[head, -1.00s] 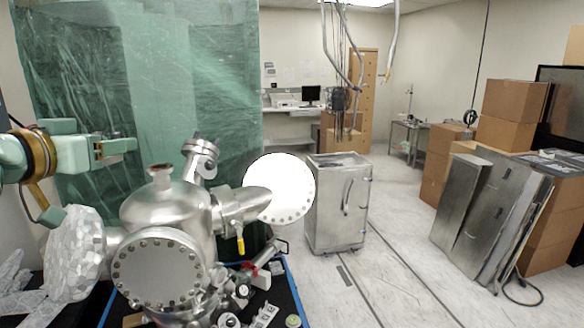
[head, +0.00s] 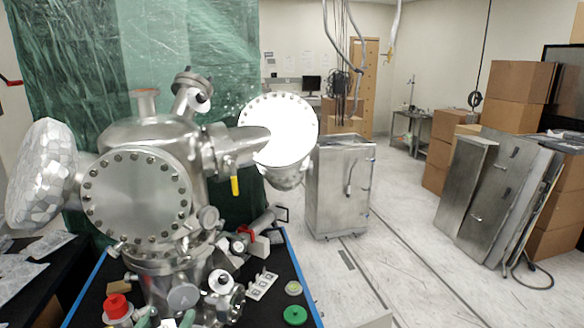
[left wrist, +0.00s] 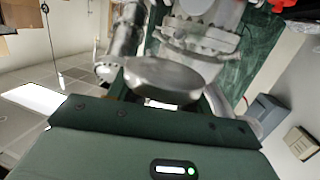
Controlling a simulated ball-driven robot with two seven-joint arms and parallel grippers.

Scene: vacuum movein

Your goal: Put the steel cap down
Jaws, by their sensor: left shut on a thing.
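My left gripper (head: 167,320) shows only in part at the bottom edge of the head view, in front of the steel vacuum chamber (head: 160,240). Its two pale green fingers are shut on a small bright piece between them, which I take to be the steel cap (head: 168,323); most of it is cut off by the frame. In the left wrist view a round steel disc (left wrist: 163,80) shows just past the green gripper body; I cannot tell whether it is the cap or a chamber part. My right gripper is not in view.
The black cart top (head: 262,314) has blue edges. On it are a red-topped part (head: 117,306), a pale holed block (head: 262,286), a small round piece (head: 293,288) and a green disc (head: 295,315). A steel cabinet (head: 340,190) stands behind on open floor.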

